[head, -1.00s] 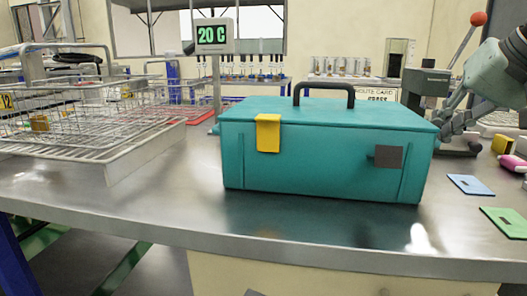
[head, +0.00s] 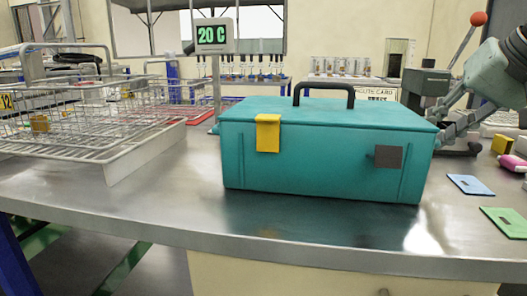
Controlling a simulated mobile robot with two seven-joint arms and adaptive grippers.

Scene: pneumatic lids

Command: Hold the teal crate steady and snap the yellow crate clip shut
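The teal crate (head: 310,165) stands on the metal bench with its lid down and a black handle (head: 324,92) on top. The yellow crate clip (head: 267,133) hangs over the lid seam at the front left; I cannot tell whether it is fully snapped. A dark grey square plate (head: 388,157) is on the crate's front right. My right gripper (head: 447,132) is at the crate's right end, low beside its upper edge. Its fingertips are partly hidden, so contact and opening are unclear. My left gripper is not in view.
Wire racks (head: 85,120) stand on the left of the bench (head: 250,225). A 20 C display (head: 214,36) stands behind the crate. Blue (head: 471,184) and green (head: 505,222) cards and small coloured items lie at the right. The bench in front is clear.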

